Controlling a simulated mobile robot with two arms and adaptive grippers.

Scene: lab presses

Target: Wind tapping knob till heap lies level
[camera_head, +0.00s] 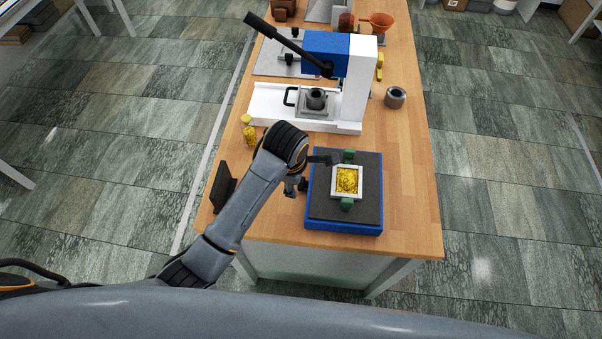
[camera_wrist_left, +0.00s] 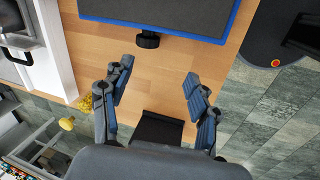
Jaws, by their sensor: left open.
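The tapping device is a blue base with a dark top plate (camera_head: 326,208) near the table's front edge. On it a white square frame holds a yellow heap (camera_head: 347,181) that looks uneven, with green blocks at two sides. A black knob (camera_wrist_left: 148,40) sticks out from the base's side in the left wrist view; in the head view it is mostly hidden by my gripper. My left gripper (camera_wrist_left: 158,74) is open and empty, its fingers spread to either side of the knob's line. The knob lies beyond the fingertips, apart from them. My right gripper is not in view.
A white and blue lever press (camera_head: 305,112) stands behind the device. A grey metal cylinder (camera_head: 395,97) is to its right. The table right of the device is clear.

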